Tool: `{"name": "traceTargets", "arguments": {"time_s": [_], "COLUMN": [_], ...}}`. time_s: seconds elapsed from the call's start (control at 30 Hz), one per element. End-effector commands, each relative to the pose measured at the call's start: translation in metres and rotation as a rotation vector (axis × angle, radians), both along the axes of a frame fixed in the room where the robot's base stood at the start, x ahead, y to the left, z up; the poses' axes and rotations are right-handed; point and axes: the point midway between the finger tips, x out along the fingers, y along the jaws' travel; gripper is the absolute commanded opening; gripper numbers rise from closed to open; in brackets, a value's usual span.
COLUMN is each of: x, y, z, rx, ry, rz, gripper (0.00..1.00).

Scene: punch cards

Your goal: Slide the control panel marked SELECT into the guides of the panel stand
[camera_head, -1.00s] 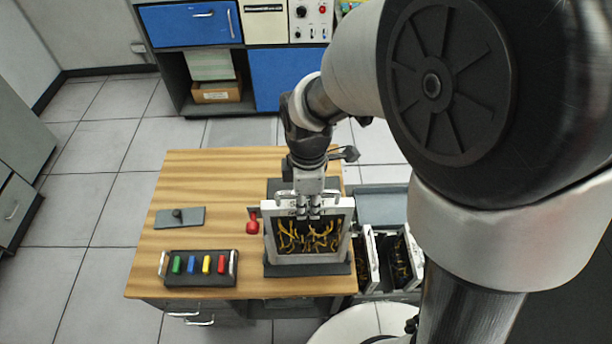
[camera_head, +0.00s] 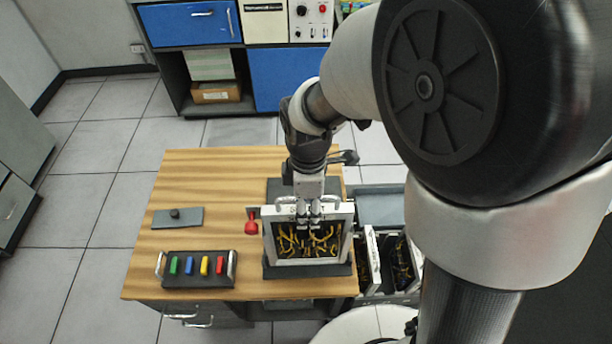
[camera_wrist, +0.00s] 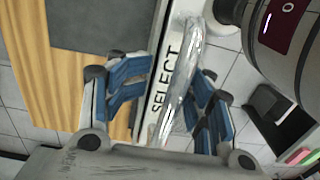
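The SELECT panel (camera_head: 268,240) is a white-framed panel with yellow wiring inside. It stands upright at the dark panel stand (camera_head: 340,270), its lower edge down at the stand's base; the guides are hidden behind it. The wrist view shows its white edge marked SELECT (camera_wrist: 162,95) and its shiny handle (camera_wrist: 183,75). My gripper (camera_head: 308,224) is at the panel's top. In the wrist view my gripper (camera_wrist: 170,85) has its blue-padded fingers apart on either side of the handle, with a gap on the left; the right finger's clearance is unclear.
A red-knobbed lever (camera_head: 251,226) is just left of the stand. A box with coloured switches (camera_head: 198,281) and a grey plate with a knob (camera_head: 177,218) lie on the wooden table (camera_head: 205,175). More panels (camera_head: 400,270) stand in a rack at right.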

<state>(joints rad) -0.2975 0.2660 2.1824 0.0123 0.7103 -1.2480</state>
Motion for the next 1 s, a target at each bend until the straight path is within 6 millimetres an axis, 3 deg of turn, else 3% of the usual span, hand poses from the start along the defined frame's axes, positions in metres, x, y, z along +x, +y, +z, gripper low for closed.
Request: {"name": "traceTargets", "arguments": {"time_s": [0.63,0.77,1.0], "x": [-0.005,-0.002,0.001], "y": [-0.001,-0.001,0.000], "z": [0.001,0.017,0.069], "rx": [-0.004,-0.003,0.000], "ry": [0.013,0.007,0.000], "rz": [0.000,0.001,0.001], "gripper": [0.43,0.43,0.43]}}
